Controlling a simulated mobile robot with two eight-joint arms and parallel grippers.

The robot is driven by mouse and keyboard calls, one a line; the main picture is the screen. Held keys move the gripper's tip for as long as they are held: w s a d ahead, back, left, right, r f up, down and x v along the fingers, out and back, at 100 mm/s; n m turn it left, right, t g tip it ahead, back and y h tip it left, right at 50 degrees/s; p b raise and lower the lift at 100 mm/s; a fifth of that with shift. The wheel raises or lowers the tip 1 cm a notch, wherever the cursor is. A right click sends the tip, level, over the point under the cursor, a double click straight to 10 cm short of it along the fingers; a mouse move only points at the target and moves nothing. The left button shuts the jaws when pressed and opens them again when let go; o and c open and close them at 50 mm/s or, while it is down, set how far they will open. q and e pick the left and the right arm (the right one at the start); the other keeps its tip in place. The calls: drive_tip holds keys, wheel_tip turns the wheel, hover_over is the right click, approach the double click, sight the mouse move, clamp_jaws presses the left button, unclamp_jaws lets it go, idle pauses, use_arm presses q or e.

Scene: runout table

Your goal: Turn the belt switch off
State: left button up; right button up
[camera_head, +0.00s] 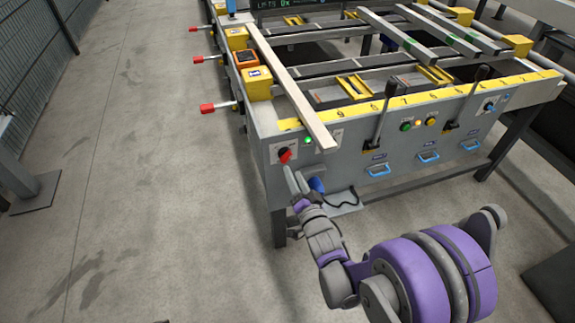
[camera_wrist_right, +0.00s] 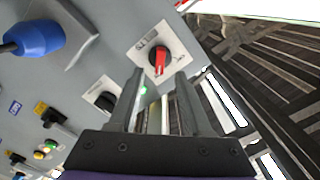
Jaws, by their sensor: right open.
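The belt switch (camera_head: 285,155) is a rotary knob with a red handle on a white plate, at the left end of the table's grey front panel. In the right wrist view the knob (camera_wrist_right: 158,58) has a black round base, and its red handle lies nearly upright in the picture. A green lamp (camera_head: 308,140) glows beside it. My right gripper (camera_head: 293,178) is open just in front of and below the switch. In the wrist view its two fingers (camera_wrist_right: 160,82) point at the knob, apart from it, with nothing between them. My left gripper is not in view.
A blue plug-like part (camera_head: 317,185) sits close to my right gripper. Levers (camera_head: 382,115), lit buttons (camera_head: 418,123) and blue handles (camera_head: 428,157) line the panel to the right. A long bar (camera_head: 300,100) overhangs the panel above the switch. The floor at left is clear.

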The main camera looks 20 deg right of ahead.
sight(287, 160)
drive_tip(key=w, duration=0.5)
drive_tip(key=shift+w+a, duration=0.1)
drive_tip(key=shift+w, duration=0.1)
clamp_jaws()
